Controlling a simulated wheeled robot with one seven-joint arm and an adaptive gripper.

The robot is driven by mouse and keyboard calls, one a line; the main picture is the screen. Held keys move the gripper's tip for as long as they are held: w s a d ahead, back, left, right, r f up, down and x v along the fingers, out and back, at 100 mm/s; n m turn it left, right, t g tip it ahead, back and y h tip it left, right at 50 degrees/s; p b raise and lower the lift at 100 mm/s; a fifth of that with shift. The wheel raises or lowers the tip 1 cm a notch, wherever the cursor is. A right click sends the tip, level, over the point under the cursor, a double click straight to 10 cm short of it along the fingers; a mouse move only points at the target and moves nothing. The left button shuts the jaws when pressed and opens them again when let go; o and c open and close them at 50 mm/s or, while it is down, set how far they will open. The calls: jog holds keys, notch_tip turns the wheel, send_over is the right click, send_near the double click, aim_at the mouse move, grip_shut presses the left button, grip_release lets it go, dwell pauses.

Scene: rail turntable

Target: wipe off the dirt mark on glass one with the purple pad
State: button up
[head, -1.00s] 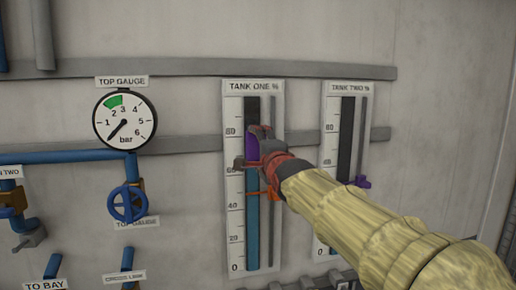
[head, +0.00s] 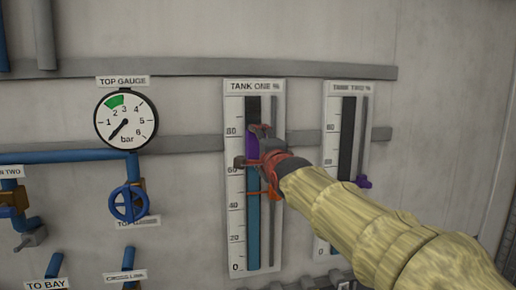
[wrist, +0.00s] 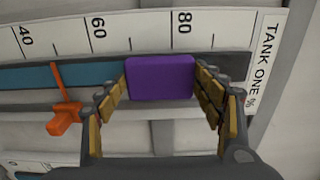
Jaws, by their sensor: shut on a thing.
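The purple pad (wrist: 160,78) is held between the two fingers of my gripper (wrist: 163,88). In the head view the purple pad (head: 252,144) lies over the dark upper part of the tank one glass (head: 252,215), just above the blue liquid, between about 60 and 80. My gripper (head: 262,150) is shut on it in front of the tank one board. Whether the pad touches the glass is hard to tell. No dirt mark can be made out; the pad and gripper hide part of the glass.
An orange pointer (wrist: 66,110) sits on the tank one board, below the pad on the scale. The tank two board (head: 330,200) with a purple pointer (head: 363,182) stands to the right, partly behind my arm. The top gauge (head: 125,121) and a blue valve wheel (head: 128,204) are left.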

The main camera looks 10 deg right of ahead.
aim_at(253, 100)
jog(key=shift+w, duration=0.65)
jog(key=shift+r+p, duration=2.75)
jog(key=shift+r, duration=1.6)
jog(key=shift+s+r, duration=0.1)
jog(key=shift+r, duration=1.9)
jog(key=shift+f+b, duration=6.45)
jog(key=shift+b, duration=0.45)
jog(key=shift+r+p, duration=3.8)
jog(key=shift+r, duration=2.7)
